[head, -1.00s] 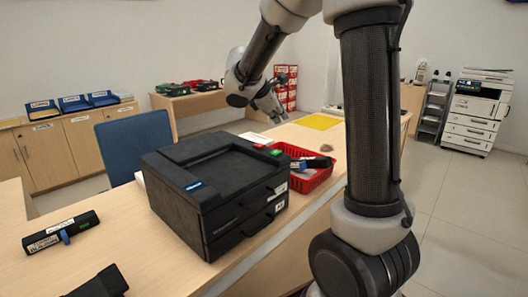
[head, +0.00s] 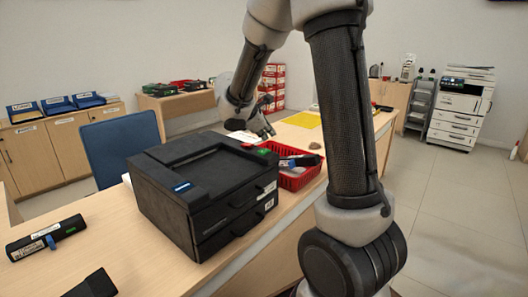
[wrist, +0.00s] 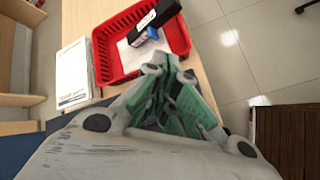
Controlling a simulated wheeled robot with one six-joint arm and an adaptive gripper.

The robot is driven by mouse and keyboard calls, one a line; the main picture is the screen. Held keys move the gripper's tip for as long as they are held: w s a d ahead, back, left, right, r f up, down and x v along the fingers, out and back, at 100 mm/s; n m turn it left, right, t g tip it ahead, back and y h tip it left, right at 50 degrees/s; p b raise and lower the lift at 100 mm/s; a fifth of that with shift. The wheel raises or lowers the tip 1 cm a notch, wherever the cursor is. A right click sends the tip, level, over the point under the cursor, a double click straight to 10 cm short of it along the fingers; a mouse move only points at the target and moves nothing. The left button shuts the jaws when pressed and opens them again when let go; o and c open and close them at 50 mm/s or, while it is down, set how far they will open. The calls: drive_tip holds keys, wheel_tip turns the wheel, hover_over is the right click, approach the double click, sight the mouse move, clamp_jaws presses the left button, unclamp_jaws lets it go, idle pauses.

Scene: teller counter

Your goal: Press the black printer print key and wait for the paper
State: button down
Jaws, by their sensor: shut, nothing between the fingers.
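The black printer (head: 190,205) stands on the counter in the head view, with a dark, bare recess in its top. My gripper (head: 267,131) is shut and empty, fingers pointing down, just behind and above that corner, apart from the keys as far as I can tell. In the wrist view my closed fingers (wrist: 178,103) with green pads fill the middle. The printer keys cannot be made out there.
A red basket (head: 291,184) beside the printer holds a black device (head: 300,161); the basket also shows in the wrist view (wrist: 104,62). Another black device (head: 45,237) lies at the counter's left. A blue chair (head: 118,145) stands behind. A yellow sheet (head: 302,120) lies farther along the counter.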

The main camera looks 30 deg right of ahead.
sight(267, 151)
drive_tip(key=shift+f, duration=1.2)
idle(0.6)
drive_tip(key=shift+f, duration=0.4)
drive_tip(key=shift+f, duration=0.45)
idle(0.5)
drive_tip(key=shift+r, duration=0.9)
drive_tip(key=shift+r, duration=2.5)
